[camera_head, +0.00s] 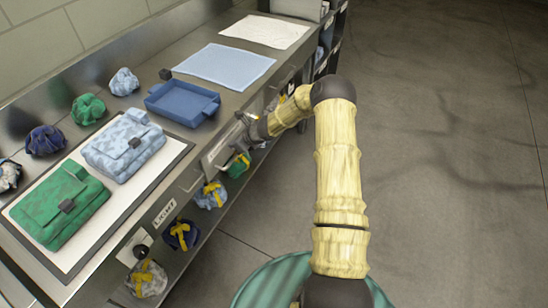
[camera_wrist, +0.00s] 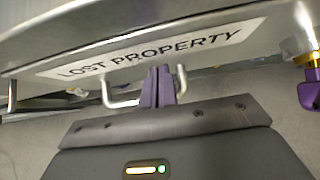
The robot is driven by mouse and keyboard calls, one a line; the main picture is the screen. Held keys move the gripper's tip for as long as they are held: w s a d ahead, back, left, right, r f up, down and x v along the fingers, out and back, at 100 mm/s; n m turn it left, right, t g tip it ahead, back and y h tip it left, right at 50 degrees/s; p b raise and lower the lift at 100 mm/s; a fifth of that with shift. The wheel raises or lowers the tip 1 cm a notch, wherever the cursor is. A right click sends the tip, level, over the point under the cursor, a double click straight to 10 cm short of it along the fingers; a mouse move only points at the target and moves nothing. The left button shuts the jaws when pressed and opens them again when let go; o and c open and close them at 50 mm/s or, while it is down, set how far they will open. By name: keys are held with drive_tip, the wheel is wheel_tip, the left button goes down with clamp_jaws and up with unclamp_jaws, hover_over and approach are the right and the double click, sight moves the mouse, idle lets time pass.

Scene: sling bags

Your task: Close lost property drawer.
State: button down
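The lost property drawer shows in the wrist view as a grey metal front with a white "LOST PROPERTY" label (camera_wrist: 165,50) and a pale U-shaped handle (camera_wrist: 122,102). My gripper (camera_wrist: 158,70) has its two purple fingers close together, in front of the middle of the handle. The fingers hide part of the handle bar, and I cannot tell whether they touch it. In the head view my gripper (camera_head: 246,121) is at the counter's front edge, by the grey drawer front (camera_head: 218,149). My wrist partly hides this area, and how far the drawer stands out is unclear.
The counter holds a green bag (camera_head: 58,205), a light blue bag (camera_head: 122,146), a blue tray (camera_head: 182,103) and several cloth bundles. Below, yellow-tied bundles (camera_head: 182,235) sit on a shelf. A purple-and-gold item (camera_wrist: 310,85) is at the wrist view's right. Floor is open right.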

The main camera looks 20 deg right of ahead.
drive_tip(key=s+d+f+b+v, duration=0.1)
drive_tip(key=f+v, duration=0.1)
drive_tip(key=v, duration=1)
drive_tip(key=shift+s+d+r, duration=0.3)
drive_tip(key=shift+s+d, duration=0.1)
drive_tip(key=shift+s, duration=0.05)
drive_tip(key=s+a+r+n+g+h+p, duration=0.2)
drive_tip(key=s+a+r+n+h+p, duration=0.1)
drive_tip(key=s+r+n, duration=0.7)
drive_tip(key=s+a+r+n+g+h+p, duration=0.2)
drive_tip(key=s+r+n+p, duration=0.3)
drive_tip(key=s+r+n, duration=0.6)
drive_tip(key=s+a+n+h, duration=0.1)
drive_tip(key=s+n, duration=0.5)
drive_tip(key=s, duration=0.1)
drive_tip(key=shift+r+n, duration=0.25)
drive_tip(key=shift+n, duration=0.15)
drive_tip(key=shift+a, duration=0.1)
